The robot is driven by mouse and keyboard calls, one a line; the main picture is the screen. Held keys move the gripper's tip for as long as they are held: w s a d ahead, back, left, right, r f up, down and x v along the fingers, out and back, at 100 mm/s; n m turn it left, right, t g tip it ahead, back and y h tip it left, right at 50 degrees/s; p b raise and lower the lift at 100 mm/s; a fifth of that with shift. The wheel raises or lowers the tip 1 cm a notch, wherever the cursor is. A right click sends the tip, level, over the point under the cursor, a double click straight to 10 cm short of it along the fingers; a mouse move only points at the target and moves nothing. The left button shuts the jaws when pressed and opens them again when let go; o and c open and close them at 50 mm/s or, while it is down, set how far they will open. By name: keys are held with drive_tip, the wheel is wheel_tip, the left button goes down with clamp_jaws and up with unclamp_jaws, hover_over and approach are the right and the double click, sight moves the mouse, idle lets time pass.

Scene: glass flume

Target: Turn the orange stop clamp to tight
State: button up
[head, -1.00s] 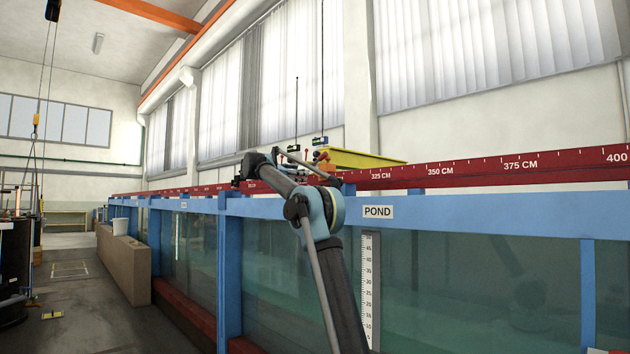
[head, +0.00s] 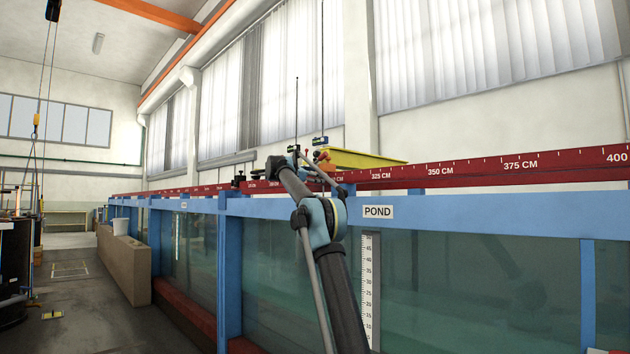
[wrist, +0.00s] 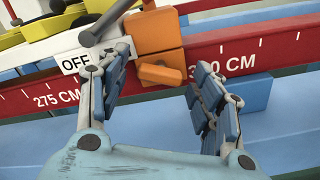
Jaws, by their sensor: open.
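The orange stop clamp (wrist: 153,36) sits on the red scale rail, close to the 300 CM mark, in the wrist view. Its orange handle (wrist: 161,75) sticks out in front of the block and lies nearly level, tilted slightly. My gripper (wrist: 153,78) is open, with one finger on each side of the handle and a gap on both sides. In the head view a bit of the orange clamp (head: 327,167) shows behind my arm; my fingers are hard to make out there.
The red rail (head: 480,170) runs along the blue flume frame (head: 480,217). A white OFF label (wrist: 76,63) is left of the clamp. A yellow tray-like object (head: 360,159) stands behind the rail. Glass walls are below.

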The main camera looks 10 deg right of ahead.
drive_tip(key=c, duration=1.1)
drive_tip(key=shift+o, duration=0.2)
drive_tip(key=shift+m, duration=7.3)
